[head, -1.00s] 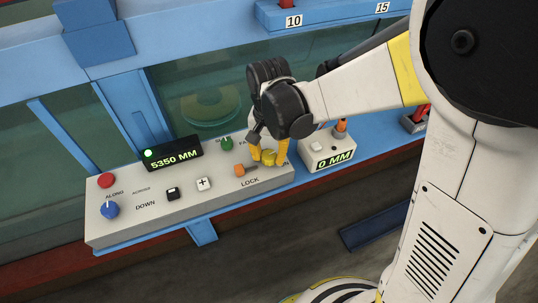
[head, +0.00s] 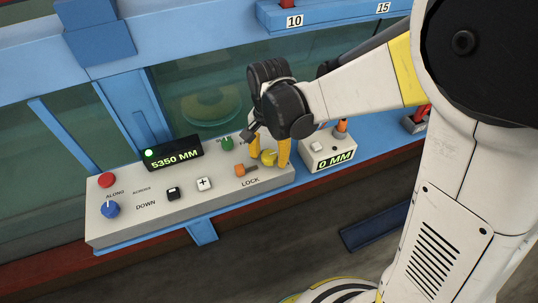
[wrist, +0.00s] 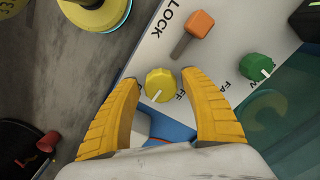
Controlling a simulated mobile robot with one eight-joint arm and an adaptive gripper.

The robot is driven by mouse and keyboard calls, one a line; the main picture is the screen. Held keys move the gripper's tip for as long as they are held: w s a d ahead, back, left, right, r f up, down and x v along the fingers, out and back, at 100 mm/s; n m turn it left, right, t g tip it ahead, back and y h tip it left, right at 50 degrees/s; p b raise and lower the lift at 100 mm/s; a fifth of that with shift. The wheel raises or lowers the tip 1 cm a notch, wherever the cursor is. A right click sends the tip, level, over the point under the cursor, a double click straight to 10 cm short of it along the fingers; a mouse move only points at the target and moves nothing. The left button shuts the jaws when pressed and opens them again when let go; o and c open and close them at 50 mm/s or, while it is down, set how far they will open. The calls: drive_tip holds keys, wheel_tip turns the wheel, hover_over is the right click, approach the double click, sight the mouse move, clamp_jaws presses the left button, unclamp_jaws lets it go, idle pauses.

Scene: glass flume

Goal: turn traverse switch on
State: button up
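A yellow knob (head: 269,158) sits near the right end of the grey control panel (head: 120,229); I take it as the traverse switch. In the wrist view the yellow knob (wrist: 160,85) has a white pointer line aimed downward, slightly left, away from the letters "FF" at its right. The rest of its labels are hidden. My gripper (head: 269,152) has its yellow fingers on either side of the knob. In the wrist view my gripper (wrist: 161,82) is open, with a small gap on both sides of the knob.
An orange lever switch (head: 240,170) marked LOCK and a green knob (head: 227,143) are close to my fingers. Further left are black and white buttons, a blue knob (head: 110,209) and a red button (head: 106,180). A display (head: 173,155) reads 5350 MM. A small 0 MM box (head: 320,146) stands right.

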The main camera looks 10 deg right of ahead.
sight(269, 155)
drive_tip(key=shift+r, duration=0.1)
wheel_tip(269, 155, up, 12)
idle(0.6)
